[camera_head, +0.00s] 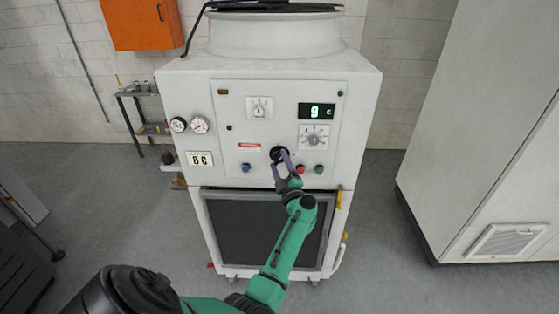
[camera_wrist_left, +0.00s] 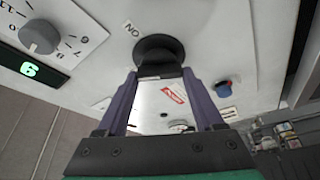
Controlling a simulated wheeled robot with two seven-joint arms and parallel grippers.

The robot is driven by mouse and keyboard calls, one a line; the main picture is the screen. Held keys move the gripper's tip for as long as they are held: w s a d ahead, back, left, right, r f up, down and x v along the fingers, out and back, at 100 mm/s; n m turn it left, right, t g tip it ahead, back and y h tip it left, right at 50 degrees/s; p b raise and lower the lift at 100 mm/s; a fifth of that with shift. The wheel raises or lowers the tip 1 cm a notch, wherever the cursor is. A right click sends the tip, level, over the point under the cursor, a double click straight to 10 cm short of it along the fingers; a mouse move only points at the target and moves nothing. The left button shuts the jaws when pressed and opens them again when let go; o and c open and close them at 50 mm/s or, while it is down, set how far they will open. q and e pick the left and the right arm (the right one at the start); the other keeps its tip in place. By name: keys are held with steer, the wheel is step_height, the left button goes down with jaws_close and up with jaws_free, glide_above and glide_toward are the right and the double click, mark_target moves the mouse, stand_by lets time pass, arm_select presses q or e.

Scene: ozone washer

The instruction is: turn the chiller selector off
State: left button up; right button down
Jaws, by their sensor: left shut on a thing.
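The chiller is a white cabinet (camera_head: 170,85) with a control panel. Its selector is a black round knob (camera_head: 276,153) low in the middle of the panel, and it also shows in the left wrist view (camera_wrist_left: 158,50). A small label reading "NO" in that view, perhaps an inverted "ON", sits beside the knob. My left gripper (camera_head: 281,158) is at the knob, its purple fingers on either side, shut on it. The fingers (camera_wrist_left: 158,74) partly cover the knob, so its exact pointing direction is hard to tell. My right gripper is not in view.
A red button (camera_head: 300,169) and a green button (camera_head: 319,169) are close right of the fingers; a blue button (camera_head: 246,167) is to the left. A dial (camera_head: 313,137) and green display (camera_head: 315,111) are above. A large white cabinet (camera_head: 480,130) stands right.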

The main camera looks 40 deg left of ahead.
arm_select(q)
steer(key=n+g+p, duration=0.1)
steer(key=n, duration=0.2)
steer(key=shift+r+h+p, duration=0.2)
steer(key=shift+h+p, duration=0.1)
steer(key=shift+p, duration=0.05)
steer(key=shift+f+n+g+h+p, duration=0.15)
steer(key=shift+n+g+h+p, duration=0.3)
steer(key=shift+n+p, duration=0.9)
steer(key=shift+n, duration=0.35)
steer(key=o, duration=1.4)
steer(key=shift+d, duration=0.1)
